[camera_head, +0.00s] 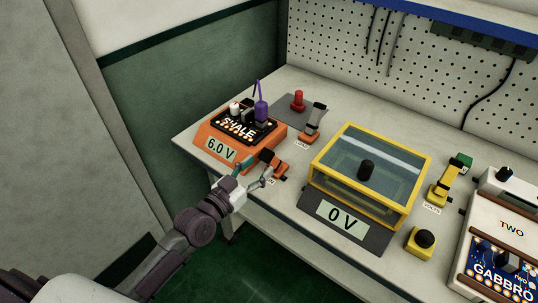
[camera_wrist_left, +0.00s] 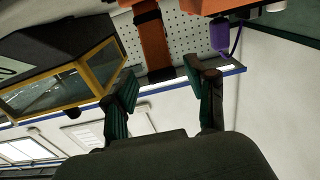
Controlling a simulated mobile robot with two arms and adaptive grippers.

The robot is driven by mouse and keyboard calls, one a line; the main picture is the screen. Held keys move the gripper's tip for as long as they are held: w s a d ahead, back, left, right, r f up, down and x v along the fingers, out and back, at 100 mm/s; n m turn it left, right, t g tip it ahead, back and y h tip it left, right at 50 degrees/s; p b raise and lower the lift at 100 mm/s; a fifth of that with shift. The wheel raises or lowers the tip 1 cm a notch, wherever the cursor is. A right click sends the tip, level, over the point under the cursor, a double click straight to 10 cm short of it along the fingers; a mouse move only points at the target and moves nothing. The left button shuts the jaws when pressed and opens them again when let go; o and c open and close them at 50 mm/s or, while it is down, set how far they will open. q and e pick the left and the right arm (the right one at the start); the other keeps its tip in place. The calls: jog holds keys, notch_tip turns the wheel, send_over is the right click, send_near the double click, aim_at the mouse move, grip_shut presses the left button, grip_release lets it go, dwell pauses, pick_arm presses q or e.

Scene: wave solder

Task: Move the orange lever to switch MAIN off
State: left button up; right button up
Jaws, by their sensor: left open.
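The orange lever (camera_head: 273,162) stands near the table's front edge in the head view, just right of the orange SHALE unit. Its label is partly hidden, with only its last letters showing. In the left wrist view an orange bar, apparently the lever (camera_wrist_left: 153,42), hangs beyond and between the fingertips. My left gripper (camera_head: 252,174) is open at the lever's front left. In the left wrist view the left gripper (camera_wrist_left: 162,84) has its two dark green fingers apart with nothing between the pads. I cannot tell whether a finger touches the lever. My right gripper is not in view.
The SHALE unit (camera_head: 240,132) reads 6.0 V. A grey-handled lever (camera_head: 314,122) on an orange base stands behind. A yellow-framed glass box (camera_head: 370,172) with a 0 V display stands to the right. Beyond are a yellow lever (camera_head: 446,182) and a yellow-based black knob (camera_head: 422,241).

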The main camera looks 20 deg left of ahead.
aim_at(264, 161)
pick_arm(q)
jog(key=x, duration=0.5)
jog(key=shift+w+d, duration=0.1)
jog(key=shift+w, duration=0.15)
grip_shut()
